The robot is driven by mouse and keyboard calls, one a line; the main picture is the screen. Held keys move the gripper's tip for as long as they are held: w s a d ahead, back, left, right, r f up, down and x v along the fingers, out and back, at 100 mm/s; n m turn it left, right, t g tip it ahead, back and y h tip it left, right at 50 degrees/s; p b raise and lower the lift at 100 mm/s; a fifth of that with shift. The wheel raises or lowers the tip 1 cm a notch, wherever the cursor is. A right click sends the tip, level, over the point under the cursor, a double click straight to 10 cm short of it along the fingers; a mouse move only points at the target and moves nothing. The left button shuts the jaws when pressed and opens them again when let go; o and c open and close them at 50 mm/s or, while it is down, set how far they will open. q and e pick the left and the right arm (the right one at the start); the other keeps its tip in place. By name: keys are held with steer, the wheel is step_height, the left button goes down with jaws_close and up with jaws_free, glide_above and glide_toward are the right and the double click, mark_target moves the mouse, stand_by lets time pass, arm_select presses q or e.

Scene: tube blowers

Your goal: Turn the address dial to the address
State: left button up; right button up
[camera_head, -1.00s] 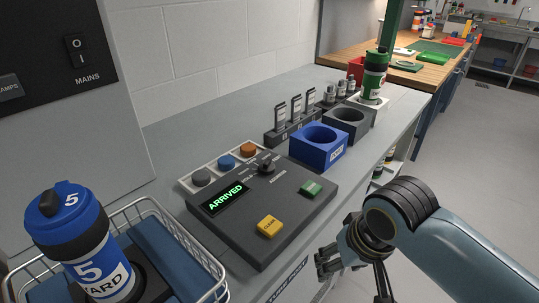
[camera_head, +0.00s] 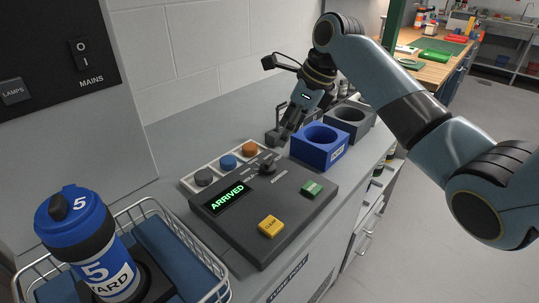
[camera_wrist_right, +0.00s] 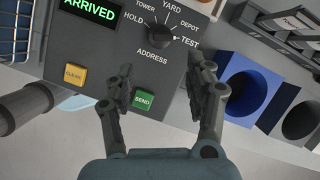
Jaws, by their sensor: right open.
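The address dial (camera_head: 267,165) is a black knob on the dark control panel (camera_head: 240,250). In the right wrist view the dial (camera_wrist_right: 159,36) sits among the labels HOLD, TOWER, YARD, DEPOT and TEST; its pointer seems to face TEST. The panel's display (camera_head: 227,199) reads ARRIVED in green. My right gripper (camera_head: 284,136) is above the panel's far end, near the dial; in the right wrist view its two fingers (camera_wrist_right: 160,82) are spread and empty, short of the dial. A blue carrier (camera_head: 100,245) marked 5 and YARD stands at the lower left. My left gripper is not in view.
A yellow CLEAR button (camera_head: 270,226) and a green SEND button (camera_head: 312,189) are on the panel. Grey, blue and orange round pieces (camera_head: 228,162) lie in a tray behind it.

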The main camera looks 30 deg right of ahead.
mark_target(267, 161)
steer(key=shift+m, duration=0.5)
steer(key=x, duration=0.6)
steer(key=w+b+x, duration=0.1)
steer(key=x, duration=0.3)
jaws_close()
